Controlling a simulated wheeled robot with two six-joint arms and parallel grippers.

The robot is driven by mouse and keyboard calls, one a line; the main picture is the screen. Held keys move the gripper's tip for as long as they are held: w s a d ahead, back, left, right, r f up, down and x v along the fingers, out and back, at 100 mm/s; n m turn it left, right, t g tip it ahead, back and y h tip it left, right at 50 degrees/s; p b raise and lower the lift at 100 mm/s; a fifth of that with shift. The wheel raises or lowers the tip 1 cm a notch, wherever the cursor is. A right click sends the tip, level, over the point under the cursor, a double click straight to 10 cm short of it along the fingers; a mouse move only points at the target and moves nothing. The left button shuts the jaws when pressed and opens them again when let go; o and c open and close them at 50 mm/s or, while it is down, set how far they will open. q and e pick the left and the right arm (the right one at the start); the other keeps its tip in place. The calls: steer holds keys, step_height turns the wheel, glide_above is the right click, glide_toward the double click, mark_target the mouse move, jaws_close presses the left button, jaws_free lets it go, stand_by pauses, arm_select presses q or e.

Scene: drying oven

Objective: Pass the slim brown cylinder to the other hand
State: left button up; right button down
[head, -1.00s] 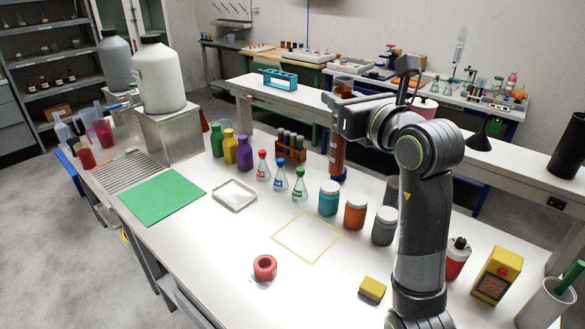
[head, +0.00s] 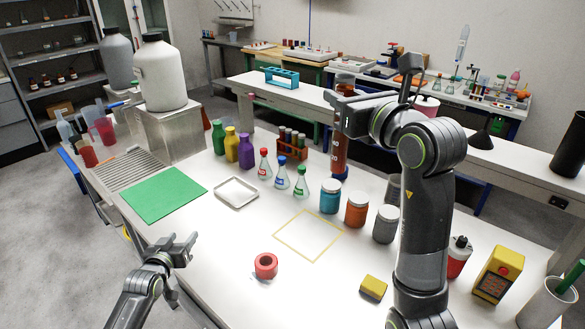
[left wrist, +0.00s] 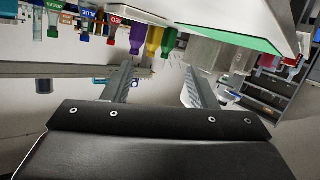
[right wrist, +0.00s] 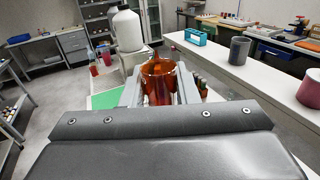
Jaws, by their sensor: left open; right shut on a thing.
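The slim brown cylinder (head: 340,150) is a tall, translucent amber-brown tube with a blue base, held upright. Its open top rim shows in the right wrist view (right wrist: 158,82). My right gripper (head: 343,108) is shut around its upper part, beyond the row of jars; the gripper hides part of the tube. My left gripper (head: 184,250) is open and empty, low at the table's front left edge, well apart from the cylinder. In the left wrist view its two fingers (left wrist: 160,88) stand apart with nothing between them.
Jars (head: 356,209), flasks (head: 282,180) and bottles (head: 231,145) line the table's back. A red ring-shaped thing (head: 266,265) and yellow block (head: 373,287) lie in front. A yellow square outline (head: 308,236) and green mat (head: 163,194) are clear.

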arm_select(q)
steer(key=w+d+r+m+h, duration=0.1)
steer(key=w+d+r+h, duration=0.1)
steer(key=d+r, duration=0.6)
steer(key=m+g+h, duration=0.2)
steer(key=m+h, duration=0.8)
steer(key=h, duration=0.1)
glide_toward(336, 149)
steer(key=x, duration=1.1)
steer(key=shift+w+d, duration=0.15)
steer(key=shift+c, duration=0.2)
